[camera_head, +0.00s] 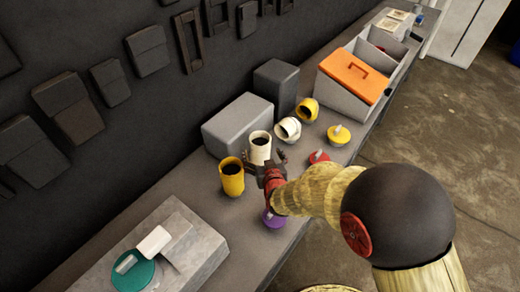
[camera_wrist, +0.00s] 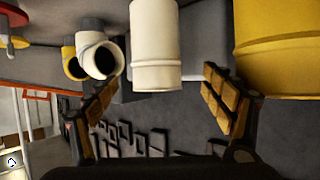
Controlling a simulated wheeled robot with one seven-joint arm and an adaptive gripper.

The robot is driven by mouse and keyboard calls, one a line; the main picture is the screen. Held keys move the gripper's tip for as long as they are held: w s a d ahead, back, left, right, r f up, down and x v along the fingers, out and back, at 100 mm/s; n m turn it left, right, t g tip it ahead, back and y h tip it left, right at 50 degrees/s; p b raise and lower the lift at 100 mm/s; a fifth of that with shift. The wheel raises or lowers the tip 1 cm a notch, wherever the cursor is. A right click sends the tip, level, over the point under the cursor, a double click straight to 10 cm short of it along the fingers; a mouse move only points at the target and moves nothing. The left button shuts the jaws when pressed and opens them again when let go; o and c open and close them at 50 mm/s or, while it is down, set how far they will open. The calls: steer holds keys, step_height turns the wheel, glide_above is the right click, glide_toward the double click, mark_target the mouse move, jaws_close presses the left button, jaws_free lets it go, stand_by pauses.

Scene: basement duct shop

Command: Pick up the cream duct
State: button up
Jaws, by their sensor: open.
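An upright cream duct (camera_head: 260,149) with a dark open top stands on the bench. In the wrist view the cream duct (camera_wrist: 155,50) appears between the two finger pads, with a visible gap on each side. My gripper (camera_head: 268,168) is open beside it, on its near side, and partly covers its lower end. The open fingers (camera_wrist: 158,82) hold nothing. A second cream piece, a bent elbow (camera_head: 287,130), lies behind to the right; it also shows in the wrist view (camera_wrist: 98,57).
A yellow duct (camera_head: 232,178) stands close left of the cream one. A yellow elbow (camera_head: 308,109), a yellow lidded piece (camera_head: 338,135), a red one (camera_head: 319,157) and a purple one (camera_head: 273,219) are nearby. Grey blocks (camera_head: 238,124) stand behind, against the wall side.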

steer(key=shift+f+x, duration=0.2)
steer(key=shift+x, duration=0.8)
steer(key=x, duration=0.3)
steer(key=b+x, duration=0.1)
steer(key=x, duration=0.1)
steer(key=shift+d, duration=0.3)
steer(key=shift+w+a+f, duration=0.1)
steer(key=shift+w+f, duration=0.05)
steer(key=shift+w, duration=0.25)
steer(key=shift+c, duration=0.9)
steer(key=c, duration=1.7)
